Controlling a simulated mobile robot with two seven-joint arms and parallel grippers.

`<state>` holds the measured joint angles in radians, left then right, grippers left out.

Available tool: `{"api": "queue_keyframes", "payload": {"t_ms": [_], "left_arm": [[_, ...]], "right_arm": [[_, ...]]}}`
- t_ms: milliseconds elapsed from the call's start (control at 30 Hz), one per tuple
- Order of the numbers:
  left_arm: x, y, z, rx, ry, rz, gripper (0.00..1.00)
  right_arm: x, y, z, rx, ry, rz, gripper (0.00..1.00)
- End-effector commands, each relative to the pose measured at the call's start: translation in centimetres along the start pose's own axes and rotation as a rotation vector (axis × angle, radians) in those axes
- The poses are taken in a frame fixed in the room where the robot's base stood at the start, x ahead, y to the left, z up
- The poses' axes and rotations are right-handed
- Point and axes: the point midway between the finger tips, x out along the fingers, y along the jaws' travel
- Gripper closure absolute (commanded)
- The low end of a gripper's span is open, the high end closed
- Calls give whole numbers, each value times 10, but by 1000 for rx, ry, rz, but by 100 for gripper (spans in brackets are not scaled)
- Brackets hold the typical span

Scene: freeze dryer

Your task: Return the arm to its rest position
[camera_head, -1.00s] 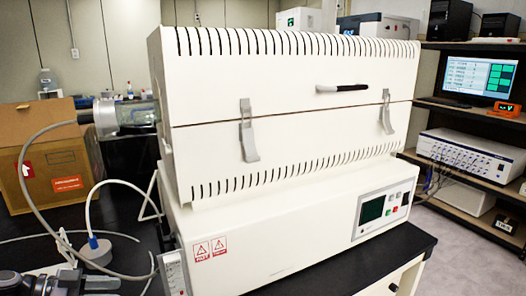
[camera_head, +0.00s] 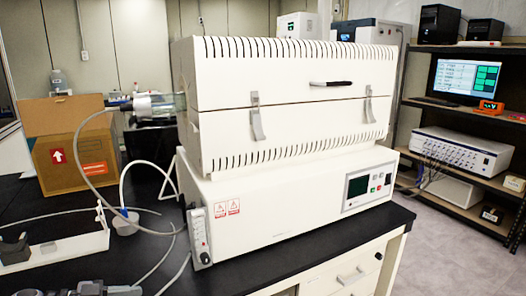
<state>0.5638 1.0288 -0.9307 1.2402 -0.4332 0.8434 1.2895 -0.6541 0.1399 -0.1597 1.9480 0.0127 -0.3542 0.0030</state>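A grey and black mechanical part (camera_head: 102,289), which looks like my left gripper, shows at the bottom edge on the left. It is mostly cut off, so its fingers cannot be made out, and I see nothing held in it. It is in front of the white bench machine and to its left, apart from it in the picture. My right gripper is not in view. The white machine (camera_head: 290,105) stands on the black bench with its slotted upper lid down. Its black handle and two grey latches face me.
The black bench (camera_head: 345,250) has a bare strip along its front. Grey hoses (camera_head: 95,150) loop at the left near a white rack (camera_head: 75,247). A cardboard box (camera_head: 70,150) stands behind them. Shelves with a monitor (camera_head: 465,80) and instruments are at the right, past open floor.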

Motion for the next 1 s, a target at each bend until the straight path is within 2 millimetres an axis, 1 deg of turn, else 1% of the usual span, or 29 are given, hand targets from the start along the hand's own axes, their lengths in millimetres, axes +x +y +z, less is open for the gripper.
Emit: {"api": "queue_keyframes", "payload": {"t_ms": [33,100,167,200,333,400,467,567,667,800,1000], "left_arm": [[18,13,3,2,36,-8,55],[41,30,6,11,81,-32,55],[59,46,9,14,118,-60,55],[70,56,10,10,142,-83,55],[100,91,16,-16,198,-186,55],[111,108,21,-40,209,-253,55],[116,121,26,-64,205,-313,55],[119,142,38,-116,174,-414,55],[114,161,54,-173,111,-511,55],[96,189,83,-261,-21,-625,55],[64,226,120,-359,-217,-710,55]], "right_arm": [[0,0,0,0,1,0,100],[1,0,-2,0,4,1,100],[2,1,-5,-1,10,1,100],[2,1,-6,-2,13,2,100],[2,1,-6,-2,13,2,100],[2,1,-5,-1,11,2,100],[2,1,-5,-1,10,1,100],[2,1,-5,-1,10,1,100],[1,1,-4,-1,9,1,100],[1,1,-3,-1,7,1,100],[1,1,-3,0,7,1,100]]}}
